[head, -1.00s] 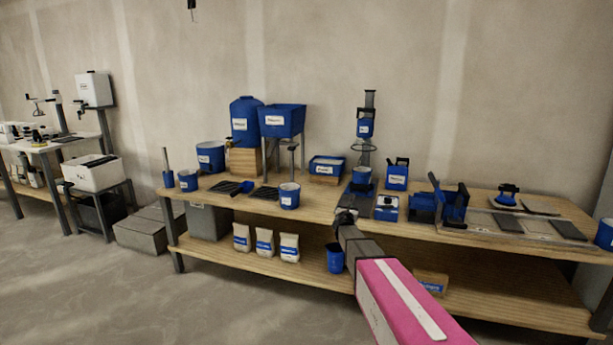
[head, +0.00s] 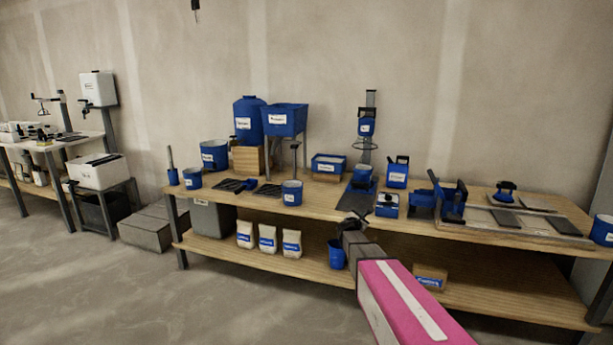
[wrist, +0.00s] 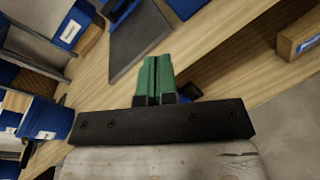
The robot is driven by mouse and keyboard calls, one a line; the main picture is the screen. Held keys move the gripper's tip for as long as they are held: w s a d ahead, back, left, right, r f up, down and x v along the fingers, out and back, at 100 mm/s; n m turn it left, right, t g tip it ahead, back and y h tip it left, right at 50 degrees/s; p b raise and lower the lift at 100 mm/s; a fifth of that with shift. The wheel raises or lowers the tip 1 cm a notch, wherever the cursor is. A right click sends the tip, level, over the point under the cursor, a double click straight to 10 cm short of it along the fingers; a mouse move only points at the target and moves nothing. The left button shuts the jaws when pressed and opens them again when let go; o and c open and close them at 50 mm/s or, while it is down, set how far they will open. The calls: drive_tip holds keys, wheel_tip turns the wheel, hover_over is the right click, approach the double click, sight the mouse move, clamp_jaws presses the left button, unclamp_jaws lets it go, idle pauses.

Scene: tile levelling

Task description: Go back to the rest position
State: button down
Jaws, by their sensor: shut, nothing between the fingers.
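My gripper (head: 350,222) is at the front edge of the workbench (head: 330,203), near its middle, with the pink arm link behind it. In the wrist view its green fingers (wrist: 155,78) are together with nothing between them. A dark grey board (wrist: 140,45) lies beyond the fingertips. The same dark board (head: 355,200) shows in the head view under a blue stand. The fingers are small and hard to make out in the head view.
A blue bucket (head: 337,255) on the lower shelf is close to my gripper. A cardboard box (head: 430,277) sits right of it. White bags (head: 267,238) stand left. Tiles (head: 507,218) and blue tools are on the right of the bench. The floor (head: 230,300) in front is clear.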

drive_tip(key=s+d+f+m+g, duration=0.2)
drive_tip(key=s+f+m+g, duration=0.15)
drive_tip(key=s+m, duration=0.5)
drive_tip(key=s+d+f+m+g, duration=0.25)
drive_tip(key=s+m+g, duration=0.3)
drive_tip(key=s, duration=0.55)
drive_tip(key=s+a+f+m+g+y, duration=0.2)
drive_tip(key=s+a+m+y, duration=0.2)
drive_tip(key=s, duration=0.5)
drive_tip(key=s+a+f+m+g+y, duration=0.2)
drive_tip(key=s+a+m, duration=0.4)
drive_tip(key=s, duration=0.4)
drive_tip(key=g+y, duration=0.1)
drive_tip(key=y, duration=0.1)
drive_tip(key=shift+s+f+y, duration=0.15)
drive_tip(key=shift+s+y, duration=0.15)
